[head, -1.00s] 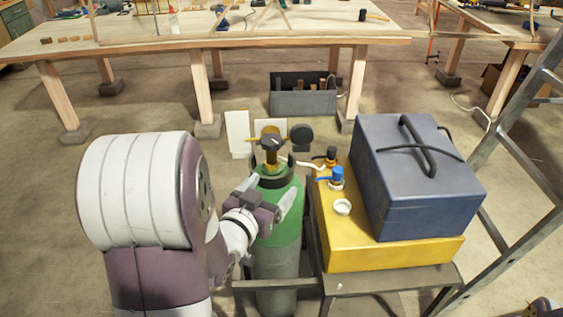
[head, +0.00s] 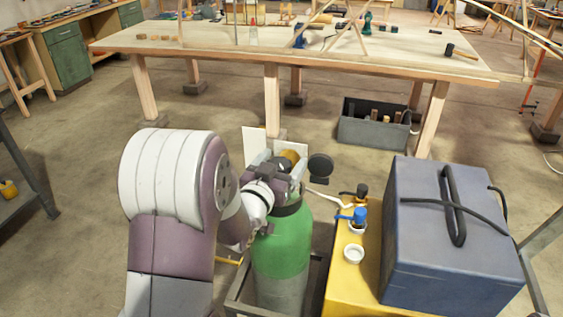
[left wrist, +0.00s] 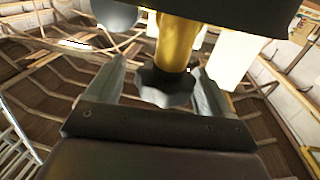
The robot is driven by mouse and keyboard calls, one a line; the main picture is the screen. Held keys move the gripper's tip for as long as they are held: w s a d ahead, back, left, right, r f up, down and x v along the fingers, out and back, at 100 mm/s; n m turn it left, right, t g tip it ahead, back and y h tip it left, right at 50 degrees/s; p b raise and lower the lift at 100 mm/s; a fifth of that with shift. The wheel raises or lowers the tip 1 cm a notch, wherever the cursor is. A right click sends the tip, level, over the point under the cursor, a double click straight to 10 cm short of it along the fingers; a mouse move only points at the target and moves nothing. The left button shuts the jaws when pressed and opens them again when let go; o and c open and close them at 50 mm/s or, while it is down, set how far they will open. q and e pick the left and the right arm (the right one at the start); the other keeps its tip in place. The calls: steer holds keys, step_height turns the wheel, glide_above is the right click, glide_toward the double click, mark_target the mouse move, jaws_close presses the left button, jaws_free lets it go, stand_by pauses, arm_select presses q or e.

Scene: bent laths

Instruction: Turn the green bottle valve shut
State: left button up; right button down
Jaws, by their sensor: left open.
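The green bottle (head: 282,245) stands upright in a grey metal frame, left of the yellow case. Its brass valve (head: 291,156) is partly hidden behind my left gripper (head: 282,168) in the head view. A round black gauge (head: 320,167) sits just right of the valve. In the left wrist view, my left gripper (left wrist: 160,78) is open. Its two fingers stand on either side of a dark lobed knob (left wrist: 163,88) at the end of the brass stem (left wrist: 177,42). The fingers look apart from the knob. My right gripper is out of view.
The yellow case (head: 352,285) carries a blue-capped fitting (head: 359,215) and a white ring (head: 353,254). A blue box (head: 450,250) with a black handle stands beside it. A grey bin (head: 372,128) and a wooden workbench (head: 210,55) are behind.

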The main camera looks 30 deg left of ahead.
arm_select(q)
steer(key=shift+s+a, duration=0.2)
steer(key=shift+a, duration=0.05)
steer(key=shift+c, duration=0.6)
steer(key=c, duration=0.5)
steer(key=shift+d, duration=0.1)
steer(key=c, duration=0.3)
steer(key=shift+h, duration=0.3)
steer(key=shift+m+h, duration=0.8)
steer(key=shift+h, duration=0.2)
steer(key=shift+r+m+h, duration=0.1)
steer(key=shift+m+h, duration=0.6)
steer(key=shift+h, duration=0.4)
steer(key=shift+m+g+h+p, duration=0.4)
steer(key=shift+m+g+h, duration=0.25)
steer(key=shift+m+h, duration=0.65)
steer(key=shift+m+g+h+p, duration=0.4)
steer(key=shift+m+g+h, duration=0.35)
steer(key=shift+h, duration=0.95)
